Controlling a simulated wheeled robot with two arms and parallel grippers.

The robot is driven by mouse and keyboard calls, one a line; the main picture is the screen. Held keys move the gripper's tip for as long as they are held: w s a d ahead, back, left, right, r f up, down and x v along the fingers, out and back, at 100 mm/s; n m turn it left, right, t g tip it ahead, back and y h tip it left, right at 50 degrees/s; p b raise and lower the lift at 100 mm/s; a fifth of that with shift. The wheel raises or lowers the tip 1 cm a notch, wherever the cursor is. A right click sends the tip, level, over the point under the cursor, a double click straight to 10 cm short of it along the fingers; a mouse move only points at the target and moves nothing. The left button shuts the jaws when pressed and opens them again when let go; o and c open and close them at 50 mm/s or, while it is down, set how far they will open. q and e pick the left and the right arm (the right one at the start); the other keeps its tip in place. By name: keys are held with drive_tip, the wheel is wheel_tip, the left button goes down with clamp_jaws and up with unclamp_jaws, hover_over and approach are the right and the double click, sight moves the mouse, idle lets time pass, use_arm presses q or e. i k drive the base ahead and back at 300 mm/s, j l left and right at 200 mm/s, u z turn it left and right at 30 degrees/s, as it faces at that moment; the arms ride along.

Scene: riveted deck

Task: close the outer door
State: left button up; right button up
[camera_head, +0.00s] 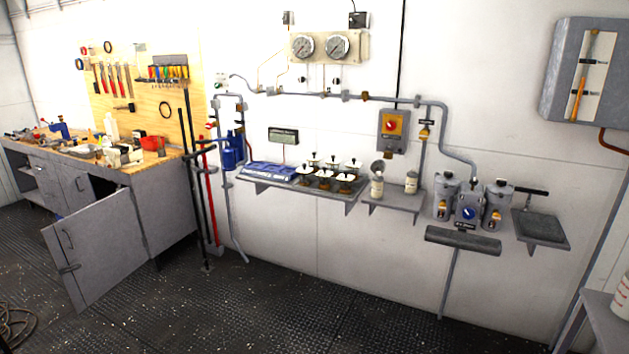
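A grey metal cabinet door (98,247) stands swung wide open at the left, out from the front of the grey workbench (160,218). It is upright and hinged at its right edge, near the bench's corner. Two dark handles or latches (67,267) show near its free left edge. The door hides part of the bench's front and most of the opening behind it. It is the only door I clearly see open. Neither of my grippers is in view.
Tools and a red bin (153,143) crowd the benchtop. Several poles (205,190) lean beside the bench. Wall shelves (300,184) with jars and devices run to the right. A coiled hose (15,328) lies at bottom left. The dark floor (250,310) before the door is clear.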

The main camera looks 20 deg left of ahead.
sight(105, 235)
drive_tip(key=i+j+u, duration=0.25)
drive_tip(key=i+u, duration=0.15)
drive_tip(key=i+j+u, duration=0.1)
drive_tip(key=i+u, duration=0.35)
drive_tip(key=i+l+u, duration=0.15)
drive_tip(key=i+u, duration=0.25)
drive_tip(key=i, duration=0.2)
drive_tip(key=i+l+u, duration=0.2)
drive_tip(key=i+u, duration=0.45)
drive_tip(key=i, duration=0.3)
drive_tip(key=i+l+u, duration=0.1)
drive_tip(key=i+u, duration=0.15)
drive_tip(key=i, duration=1.2)
drive_tip(key=l+z, duration=0.05)
drive_tip(key=l, duration=0.05)
